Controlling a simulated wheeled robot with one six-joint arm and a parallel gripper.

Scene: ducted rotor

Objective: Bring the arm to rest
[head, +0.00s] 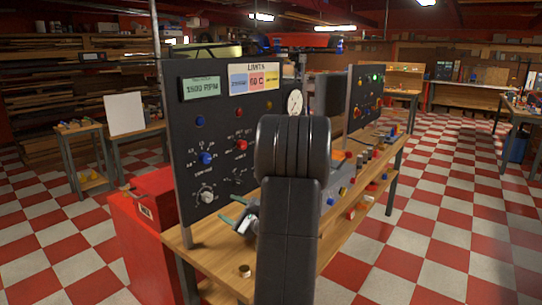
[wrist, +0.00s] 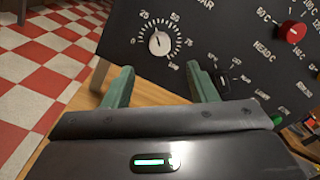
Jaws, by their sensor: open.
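My gripper (head: 232,210) is open and empty, held in front of the lower part of a black upright control panel (head: 222,112). In the wrist view, my gripper (wrist: 161,78) shows two green fingers spread apart, with nothing between them. A small black switch (wrist: 224,80) shows right of the right finger; contact cannot be told. My dark arm hides part of the panel and bench in the head view.
The panel stands on a wooden bench (head: 217,262) with small coloured parts along it. A red cabinet (head: 140,215) is at left. The panel also has a blue knob (head: 206,158), a red knob (head: 240,145) and a display (head: 201,88). Checkered floor (head: 440,200) is clear at right.

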